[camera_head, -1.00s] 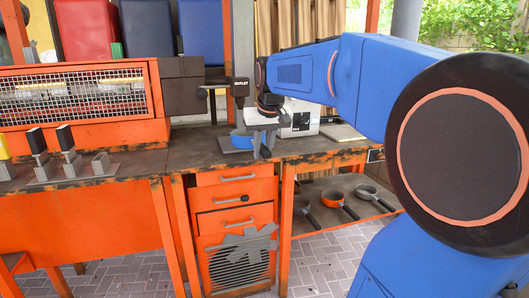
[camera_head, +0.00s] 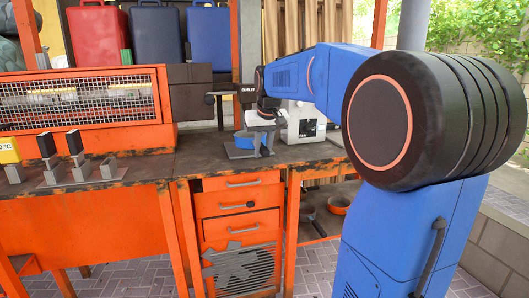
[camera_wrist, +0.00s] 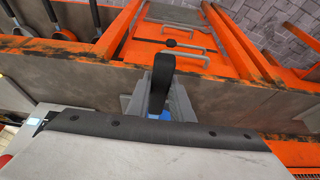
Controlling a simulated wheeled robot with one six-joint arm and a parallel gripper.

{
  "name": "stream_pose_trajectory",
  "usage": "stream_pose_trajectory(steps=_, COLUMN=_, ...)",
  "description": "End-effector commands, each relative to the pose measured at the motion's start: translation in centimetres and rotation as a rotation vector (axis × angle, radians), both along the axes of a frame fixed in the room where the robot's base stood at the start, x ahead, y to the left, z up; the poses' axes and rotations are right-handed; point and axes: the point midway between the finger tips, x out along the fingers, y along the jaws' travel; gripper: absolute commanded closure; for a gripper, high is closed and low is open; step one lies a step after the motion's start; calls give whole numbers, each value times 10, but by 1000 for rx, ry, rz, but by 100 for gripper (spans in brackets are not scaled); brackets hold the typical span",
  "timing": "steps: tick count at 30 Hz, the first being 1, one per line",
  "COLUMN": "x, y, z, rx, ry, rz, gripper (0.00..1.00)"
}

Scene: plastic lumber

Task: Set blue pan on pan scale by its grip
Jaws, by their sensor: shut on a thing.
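The blue pan (camera_head: 246,140) is low over a grey plate and bracket (camera_head: 241,153) near the front of the dark bench; I cannot tell whether it touches. My gripper (camera_head: 268,112) is above it, at the end of the blue arm. In the wrist view the pan's black grip (camera_wrist: 160,84) stands between grey angled sides, with a bit of blue (camera_wrist: 158,116) below. The gripper is shut on this grip; the fingertips are partly hidden. A white box-shaped device (camera_head: 306,122) with a dark label stands just to the right; I cannot tell which thing is the scale.
Orange drawers (camera_head: 241,205) are under the bench. An orange-rimmed pan (camera_head: 338,205) lies on the lower right shelf. The bench front left of the blue pan is clear.

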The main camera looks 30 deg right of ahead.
Motion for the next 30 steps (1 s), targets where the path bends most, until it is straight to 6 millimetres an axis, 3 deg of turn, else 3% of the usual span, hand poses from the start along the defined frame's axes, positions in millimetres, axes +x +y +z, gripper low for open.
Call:
stream_pose_trajectory(steps=21, x=56, y=-16, z=-4, rx=0, ry=-1, rz=0, gripper=100)
stream_pose_trajectory(steps=30, x=55, y=-16, z=-23, rx=0, ry=-1, rz=0, gripper=100)
